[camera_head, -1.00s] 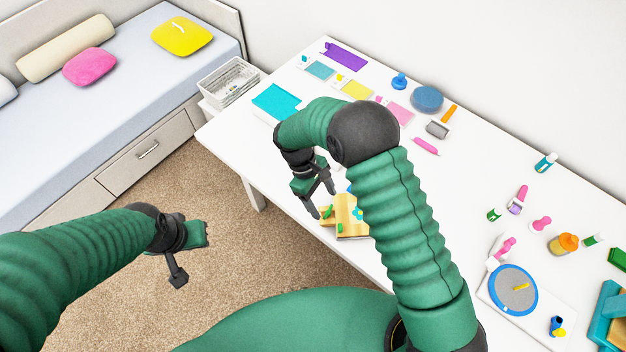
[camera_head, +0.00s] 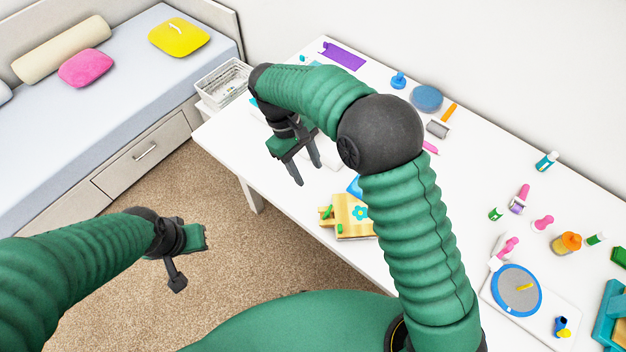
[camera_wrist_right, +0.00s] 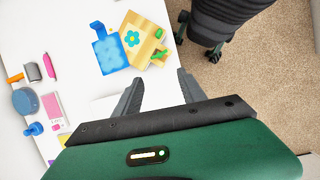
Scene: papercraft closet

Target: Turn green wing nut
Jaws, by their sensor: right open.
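A yellow wooden press (camera_head: 350,217) with a blue-green flower on it lies near the front edge of the white table. Two small green parts show on it, at its left end (camera_head: 326,213) and its lower side (camera_head: 340,229); I cannot tell for certain which is the wing nut. In the right wrist view a green winged part (camera_wrist_right: 160,55) sits at the edge of the press (camera_wrist_right: 140,38). My right gripper (camera_head: 308,174) is open and empty, above and behind the press, apart from it. My left gripper (camera_head: 191,262) is open and empty over the carpet.
A blue board (camera_wrist_right: 109,52) lies against the press. A white sheet (camera_wrist_right: 112,107) is below my right fingers. Bottles and stamps (camera_head: 543,223) occupy the table's right side. A white basket (camera_head: 222,82) stands at left.

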